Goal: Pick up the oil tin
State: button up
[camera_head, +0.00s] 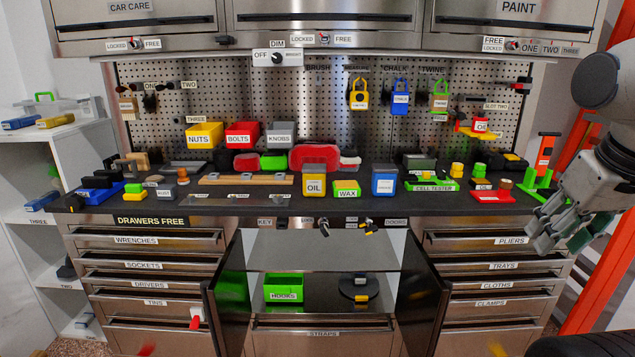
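My gripper (560,241) hangs at the far right of the view, in front of the right end of the worktop. It is far to the right of the tin. Its fingers look spread, with nothing visible between them. The front of the tin is fully in view.
A WAX tin (346,189) and a blue tin (384,181) stand right of the oil tin. A wooden rack (246,180) lies to its left, and a red rounded object (314,155) is behind it. Cabinet doors (412,290) stand open below the worktop.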

aim_at(314, 175)
jog(key=i+j, duration=0.2)
jog(key=j, duration=0.15)
jog(key=i+j, duration=0.2)
jog(key=j, duration=0.2)
jog(key=i+j, duration=0.25)
jog(key=j, duration=0.1)
